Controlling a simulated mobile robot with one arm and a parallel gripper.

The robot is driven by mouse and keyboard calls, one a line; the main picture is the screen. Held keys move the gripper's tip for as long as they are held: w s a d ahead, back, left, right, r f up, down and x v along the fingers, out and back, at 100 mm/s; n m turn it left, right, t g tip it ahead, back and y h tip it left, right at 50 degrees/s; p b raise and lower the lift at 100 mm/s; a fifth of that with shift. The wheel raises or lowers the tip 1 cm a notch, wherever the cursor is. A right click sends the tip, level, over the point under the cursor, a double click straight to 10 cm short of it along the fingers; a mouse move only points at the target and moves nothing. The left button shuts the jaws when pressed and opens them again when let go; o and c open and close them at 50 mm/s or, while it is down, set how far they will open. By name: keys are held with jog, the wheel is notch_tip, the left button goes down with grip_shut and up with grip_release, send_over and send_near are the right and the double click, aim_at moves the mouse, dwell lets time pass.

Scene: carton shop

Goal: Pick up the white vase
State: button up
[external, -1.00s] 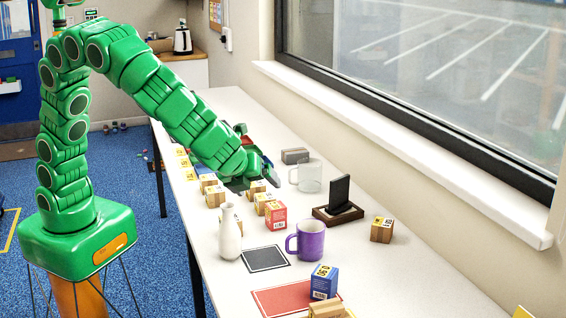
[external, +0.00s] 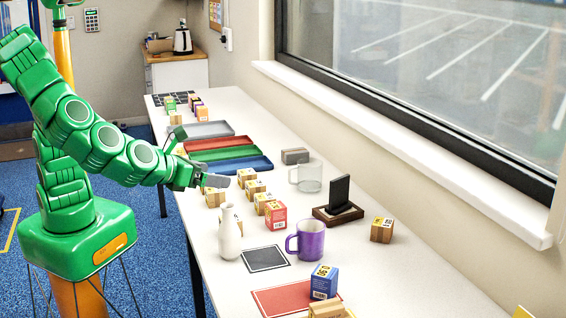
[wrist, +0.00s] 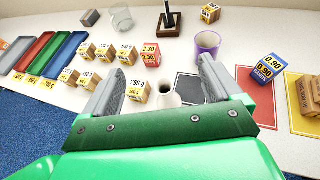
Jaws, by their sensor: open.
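The white vase (external: 229,236) stands upright on the near left edge of the white table in the external view. It has a narrow neck and a wider body. My gripper (external: 213,181) is open and empty, behind and above the vase in the external view. In the wrist view my gripper (wrist: 160,85) has its fingers spread wide.
A purple mug (external: 308,239) and a black mat (external: 264,259) are right of the vase. Several small boxes, such as a red one (external: 275,215), stand close behind it. A glass mug (external: 309,176) and coloured trays (external: 228,153) are further back. A red mat (external: 290,298) lies in front.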

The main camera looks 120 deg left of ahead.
aim_at(222, 236)
notch_tip(222, 236, down, 16)
jog(key=shift+f, duration=0.25)
jog(key=shift+x, duration=1.25)
jog(key=shift+w+a+f, duration=0.1)
jog(key=shift+a+f, duration=0.35)
jog(key=shift+a, duration=0.4)
jog(key=shift+w+a+f, duration=0.1)
jog(key=shift+a+f, duration=0.4)
jog(key=shift+a, duration=0.35)
jog(key=shift+x, duration=0.85)
jog(key=shift+w, duration=0.1)
jog(key=shift+c, duration=0.2)
jog(key=c, duration=1.1)
jog(key=shift+c, duration=0.2)
jog(key=shift+r, duration=0.2)
